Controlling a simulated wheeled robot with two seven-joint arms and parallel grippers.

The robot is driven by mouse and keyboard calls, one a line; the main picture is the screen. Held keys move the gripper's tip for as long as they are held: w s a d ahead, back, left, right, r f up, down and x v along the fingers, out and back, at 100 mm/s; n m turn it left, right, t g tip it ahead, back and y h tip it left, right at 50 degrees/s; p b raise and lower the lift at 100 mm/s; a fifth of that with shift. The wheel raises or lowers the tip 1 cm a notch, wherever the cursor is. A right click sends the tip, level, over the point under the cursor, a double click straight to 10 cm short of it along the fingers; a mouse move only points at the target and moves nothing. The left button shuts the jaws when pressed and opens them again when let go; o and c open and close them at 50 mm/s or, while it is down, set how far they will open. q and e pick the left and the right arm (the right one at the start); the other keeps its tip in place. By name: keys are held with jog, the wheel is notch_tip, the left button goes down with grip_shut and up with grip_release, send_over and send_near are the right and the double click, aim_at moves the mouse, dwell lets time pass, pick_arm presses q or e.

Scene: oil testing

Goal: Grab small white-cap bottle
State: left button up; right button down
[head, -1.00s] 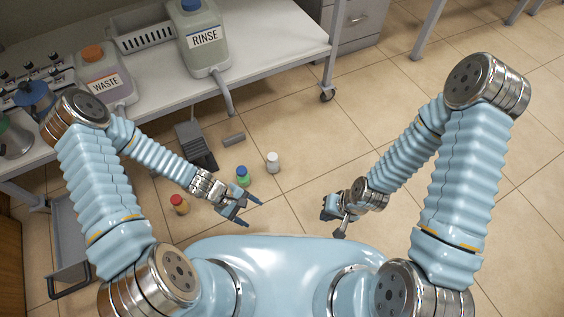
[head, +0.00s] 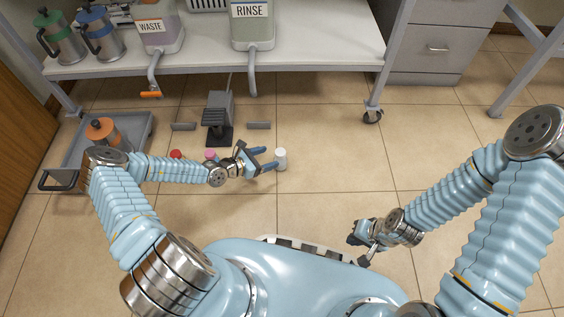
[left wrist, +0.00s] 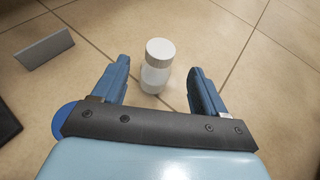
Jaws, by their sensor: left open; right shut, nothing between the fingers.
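The small bottle with a white cap (head: 281,159) stands upright on the tiled floor, just right of my left gripper's fingertips. In the left wrist view the bottle (left wrist: 156,70) is clear with a white cap and shows between the two blue fingers. My left gripper (head: 268,159) is open, with a finger on each side of the bottle; a gap shows on both sides. The left gripper (left wrist: 160,68) holds nothing. My right gripper (head: 360,249) is shut and empty, low and to the right, away from the bottle.
A red cap (head: 176,154) and a pink cap (head: 210,154) show behind my left arm. A dark grey device (head: 219,115) stands beyond them. A grey tray (head: 140,133) lies at left. The bench (head: 310,45) is at the back; floor to the right is clear.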

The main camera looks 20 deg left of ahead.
aim_at(284, 153)
pick_arm(q)
jog(key=x, duration=0.3)
jog(key=shift+w+d+f+b, duration=0.2)
jog(key=shift+b, duration=0.1)
jog(key=b+x, duration=0.1)
jog(key=x, duration=0.1)
jog(key=b+x, duration=0.1)
jog(key=x, duration=0.1)
jog(key=shift+w+d+f, duration=0.1)
jog(key=shift+f, duration=0.25)
jog(key=shift+w+d, duration=0.2)
jog(key=shift+w, duration=0.05)
jog(key=shift+c, duration=0.4)
jog(key=c, duration=1.1)
jog(key=shift+c, duration=0.2)
jog(key=shift+r, duration=0.1)
